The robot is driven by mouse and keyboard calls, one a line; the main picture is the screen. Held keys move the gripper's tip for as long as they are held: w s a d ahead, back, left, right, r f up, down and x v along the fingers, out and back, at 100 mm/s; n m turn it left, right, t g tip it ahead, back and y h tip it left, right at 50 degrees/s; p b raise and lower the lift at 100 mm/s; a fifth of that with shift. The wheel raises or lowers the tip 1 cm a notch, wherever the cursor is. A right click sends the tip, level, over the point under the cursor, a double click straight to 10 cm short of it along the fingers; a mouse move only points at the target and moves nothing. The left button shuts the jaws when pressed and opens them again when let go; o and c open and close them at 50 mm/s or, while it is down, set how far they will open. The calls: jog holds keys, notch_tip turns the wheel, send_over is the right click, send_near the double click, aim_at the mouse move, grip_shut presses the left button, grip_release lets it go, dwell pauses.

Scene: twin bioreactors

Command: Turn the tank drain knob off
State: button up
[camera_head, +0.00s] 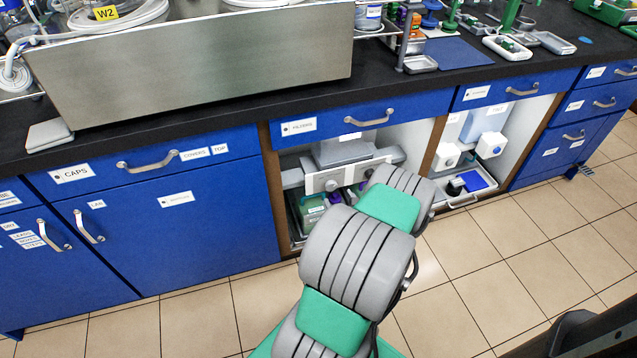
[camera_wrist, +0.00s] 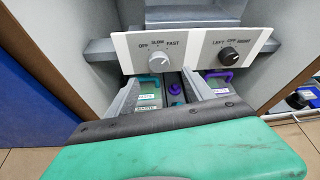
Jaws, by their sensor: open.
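A white control panel (camera_wrist: 197,43) shows in the wrist view inside an open cabinet bay. It carries a light grey knob (camera_wrist: 159,57) marked OFF, SLOW, FAST and a black knob (camera_wrist: 228,56) marked LEFT, OFF, RIGHT. I cannot tell which one is the tank drain knob, nor exactly where either points. The panel also shows in the head view (camera_head: 345,178), partly hidden by my arm. My gripper (camera_wrist: 162,78) is open and empty, its fingers apart below the panel, nearer the grey knob. In the head view my arm hides the gripper.
Below the panel, bottles with a teal handle (camera_wrist: 148,81) and a purple handle (camera_wrist: 218,75) stand close to my fingers. Cabinet walls (camera_wrist: 296,50) close in on both sides. A blue drawer (camera_head: 340,121) and the black countertop (camera_head: 430,85) lie above. Tiled floor in front is clear.

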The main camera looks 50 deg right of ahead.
aim_at(332, 188)
jog(key=b+x, duration=0.2)
jog(key=x, duration=0.6)
jog(key=shift+w+a, duration=0.1)
jog(key=shift+w, duration=0.05)
jog(key=shift+c, duration=0.2)
grip_shut()
